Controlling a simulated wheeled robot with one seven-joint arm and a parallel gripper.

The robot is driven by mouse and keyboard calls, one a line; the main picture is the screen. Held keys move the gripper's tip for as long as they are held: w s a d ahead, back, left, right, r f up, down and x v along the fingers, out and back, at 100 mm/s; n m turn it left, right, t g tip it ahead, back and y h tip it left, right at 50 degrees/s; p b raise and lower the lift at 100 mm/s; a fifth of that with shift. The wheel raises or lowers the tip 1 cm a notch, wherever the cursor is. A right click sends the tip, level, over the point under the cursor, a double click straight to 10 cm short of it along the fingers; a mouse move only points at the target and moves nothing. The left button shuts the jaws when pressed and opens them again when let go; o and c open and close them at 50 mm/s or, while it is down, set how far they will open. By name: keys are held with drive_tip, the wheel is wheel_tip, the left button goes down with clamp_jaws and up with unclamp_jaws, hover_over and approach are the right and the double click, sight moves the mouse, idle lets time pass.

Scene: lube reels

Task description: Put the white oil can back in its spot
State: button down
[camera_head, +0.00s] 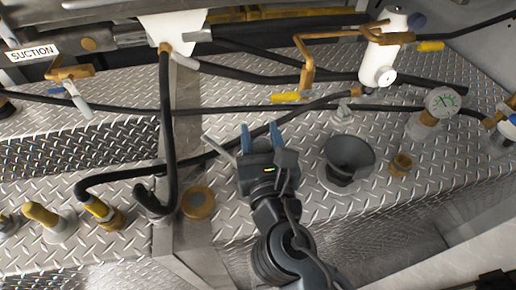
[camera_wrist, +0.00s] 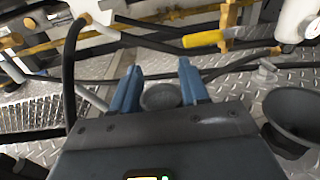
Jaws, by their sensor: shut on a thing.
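My gripper (camera_head: 260,132) is over the diamond-plate deck, left of the black funnel. Its two blue fingers also show in the wrist view (camera_wrist: 157,88). They stand apart, with a round grey top (camera_wrist: 160,97) between them, which I take to be the oil can. A thin pale rod like a spout (camera_head: 222,148) sticks out to the left of my gripper; it also shows in the wrist view (camera_wrist: 90,97). The can's body is hidden behind my gripper, and its white colour does not show. I cannot tell whether it touches the deck.
A black funnel (camera_head: 348,160) stands right of my gripper. Black hoses (camera_head: 168,120) cross behind and left. A brass cap (camera_head: 197,203) is at the lower left.

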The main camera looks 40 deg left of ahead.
drive_tip(key=shift+a+f, duration=0.3)
drive_tip(key=shift+f, duration=0.05)
drive_tip(key=shift+s+f+b, duration=0.1)
drive_tip(key=shift+f+b, duration=1.1)
drive_tip(key=shift+f, duration=0.7)
drive_tip(key=shift+f, duration=0.15)
drive_tip(key=c, duration=0.6)
unclamp_jaws()
drive_tip(key=shift+o, duration=0.2)
